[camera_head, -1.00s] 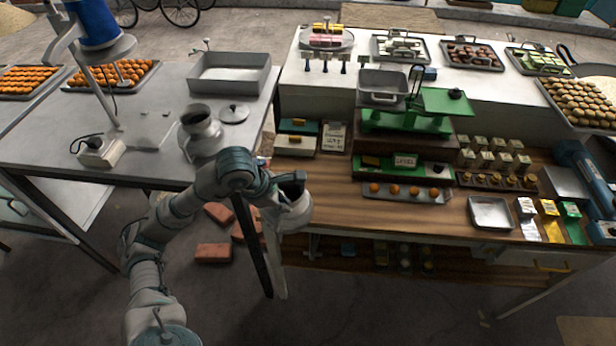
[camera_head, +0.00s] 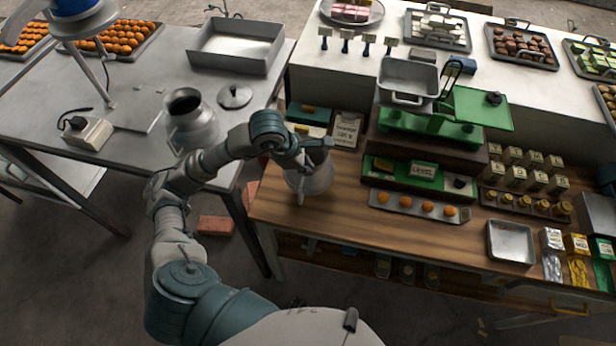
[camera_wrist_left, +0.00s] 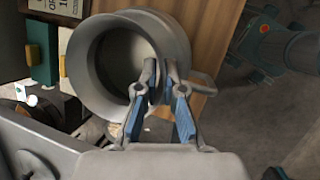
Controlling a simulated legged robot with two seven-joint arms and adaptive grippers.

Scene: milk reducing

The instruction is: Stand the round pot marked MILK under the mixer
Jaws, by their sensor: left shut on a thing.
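My left gripper (camera_head: 303,163) is shut on the rim of a round grey metal pot (camera_head: 316,182) at the left end of the wooden counter. In the left wrist view the gripper (camera_wrist_left: 160,68) has its blue-padded fingers on either side of the rim of the pot (camera_wrist_left: 92,72), whose wide mouth faces the camera. I see no MILK marking on it. A similar grey pot (camera_head: 196,132) stands on the steel table. The mixer (camera_head: 78,8), with a blue head cut off by the frame, stands at the table's far left. My right gripper is not in view.
The steel table (camera_head: 85,165) also holds a round lid (camera_head: 235,96), a square pan (camera_head: 237,45), a switch box (camera_head: 88,133) and trays of orange balls (camera_head: 125,38). A green scale (camera_head: 470,110) stands right of the held pot. Bricks (camera_head: 215,225) lie on the floor between.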

